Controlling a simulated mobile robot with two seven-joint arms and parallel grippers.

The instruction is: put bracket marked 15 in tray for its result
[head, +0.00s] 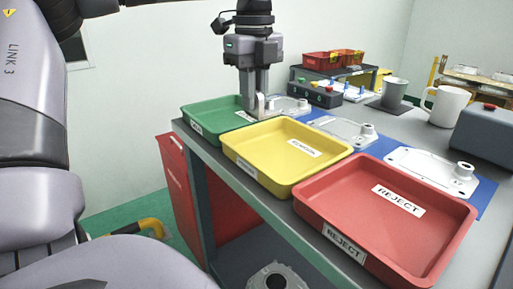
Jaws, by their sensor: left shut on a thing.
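My left gripper (257,108) points down by the right end of the green tray (190,112), behind the yellow tray. It is shut on a pale metal bracket (262,104), mostly hidden by the fingers. I cannot tell whether the bracket (288,105) just right of the fingers is the same piece. Two more brackets lie on the blue mat (380,147), a middle one (343,130) and a near one (433,170). No number 15 is readable. The yellow tray (240,157) and the red tray (318,217), labelled REJECT, look empty. My right gripper is out of view.
A grey mug (393,92), a white mug (447,105) and a grey box (487,132) stand at the right. A button box (315,93) stands behind the mat. Red bins (320,60) sit on a back shelf. The trays line the table's front edge.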

